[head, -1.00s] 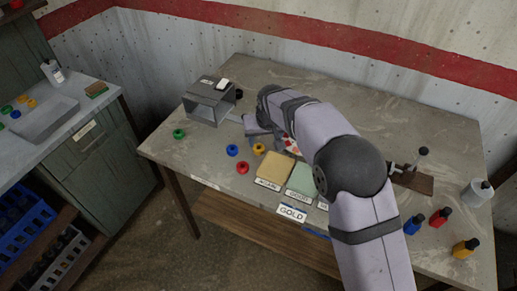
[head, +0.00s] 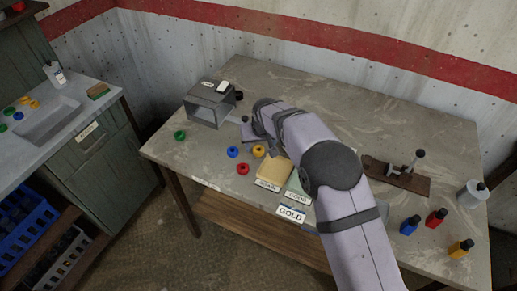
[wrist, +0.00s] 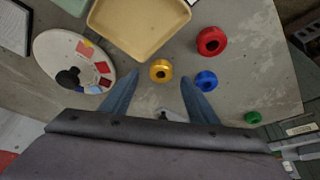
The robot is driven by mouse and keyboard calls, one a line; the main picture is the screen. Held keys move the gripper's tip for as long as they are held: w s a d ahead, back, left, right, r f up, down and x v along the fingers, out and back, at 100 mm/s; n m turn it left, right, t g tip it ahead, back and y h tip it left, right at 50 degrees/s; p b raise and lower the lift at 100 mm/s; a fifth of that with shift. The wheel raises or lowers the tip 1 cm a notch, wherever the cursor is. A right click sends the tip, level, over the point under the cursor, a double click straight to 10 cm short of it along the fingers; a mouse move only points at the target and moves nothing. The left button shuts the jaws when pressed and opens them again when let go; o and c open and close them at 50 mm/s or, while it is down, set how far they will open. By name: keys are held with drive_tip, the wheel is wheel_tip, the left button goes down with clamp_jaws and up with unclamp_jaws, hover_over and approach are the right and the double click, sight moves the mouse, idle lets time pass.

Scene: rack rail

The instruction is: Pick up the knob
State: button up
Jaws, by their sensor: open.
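Several ring-like knobs lie on the table. The yellow knob (head: 258,151) is in front of my gripper (head: 268,143); in the wrist view the yellow knob (wrist: 161,70) appears between and just beyond the open fingertips of my gripper (wrist: 158,82). The blue knob (wrist: 206,81) is close to the right finger. The red knob (wrist: 211,41) is farther off, and the green knob (wrist: 252,118) is at the right. The head view also shows the blue knob (head: 233,152), red knob (head: 242,168) and green knob (head: 180,135). My gripper is empty.
A tan tray (wrist: 142,50) lies beyond the yellow knob. A white disc with coloured patches (wrist: 48,48) is at the left. A grey box (head: 208,113) stands at the back left of the table. A "GOLD" sign (head: 291,214) is at the front edge. Coloured bottles (head: 437,217) stand right.

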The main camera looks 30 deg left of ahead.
sight(258, 149)
drive_tip(key=shift+p+x, duration=0.65)
drive_tip(key=shift+x, duration=1)
drive_tip(key=shift+a, duration=0.1)
drive_tip(key=shift+r, duration=0.1)
drive_tip(key=c, duration=1.1)
